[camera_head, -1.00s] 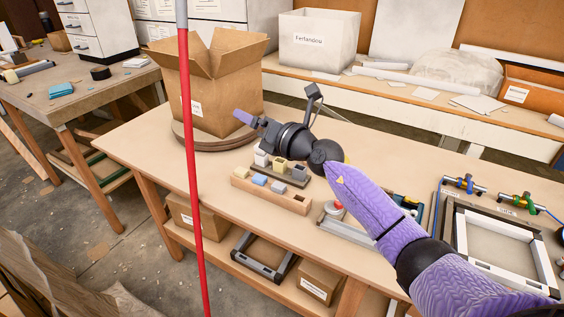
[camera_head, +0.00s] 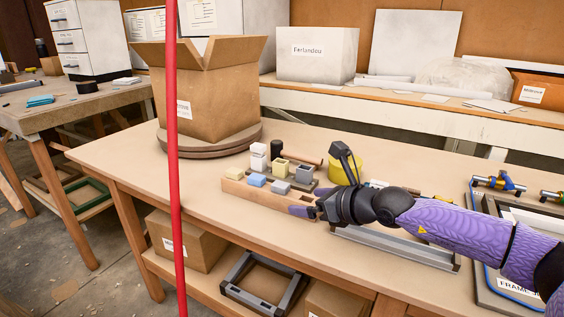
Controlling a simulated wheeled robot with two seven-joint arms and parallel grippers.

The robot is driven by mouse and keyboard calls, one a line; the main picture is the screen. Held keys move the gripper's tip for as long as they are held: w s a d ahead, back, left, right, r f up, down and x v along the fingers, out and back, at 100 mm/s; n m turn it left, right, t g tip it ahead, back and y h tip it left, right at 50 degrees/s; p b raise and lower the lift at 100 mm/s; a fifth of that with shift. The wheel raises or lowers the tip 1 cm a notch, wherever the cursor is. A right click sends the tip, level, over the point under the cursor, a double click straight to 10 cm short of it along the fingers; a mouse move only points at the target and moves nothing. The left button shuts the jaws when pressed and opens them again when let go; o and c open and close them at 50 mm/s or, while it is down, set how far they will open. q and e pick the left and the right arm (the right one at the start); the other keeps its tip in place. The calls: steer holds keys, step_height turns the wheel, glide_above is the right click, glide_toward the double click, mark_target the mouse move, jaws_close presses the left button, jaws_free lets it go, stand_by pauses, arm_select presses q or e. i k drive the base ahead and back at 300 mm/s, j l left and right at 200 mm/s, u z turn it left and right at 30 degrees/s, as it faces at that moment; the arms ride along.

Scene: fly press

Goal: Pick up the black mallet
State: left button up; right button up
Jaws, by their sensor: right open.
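The black mallet shows behind the block holder. Its dark head (camera_head: 276,148) is upright, and a brown wooden handle (camera_head: 302,158) runs from it to the right. My right gripper (camera_head: 308,206) is open and empty. It is in front of and to the right of the mallet, by the right end of the wooden block holder, apart from the mallet. My left gripper is not in view.
The wooden holder (camera_head: 264,203) with several grey, blue and yellowish blocks lies in front of the mallet. A cardboard box (camera_head: 212,100) stands on a round turntable behind left. A yellow round object (camera_head: 345,167) is behind my right wrist. A red pole (camera_head: 174,200) crosses the view.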

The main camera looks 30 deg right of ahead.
mark_target(277, 150)
steer(key=i+l, duration=0.8)
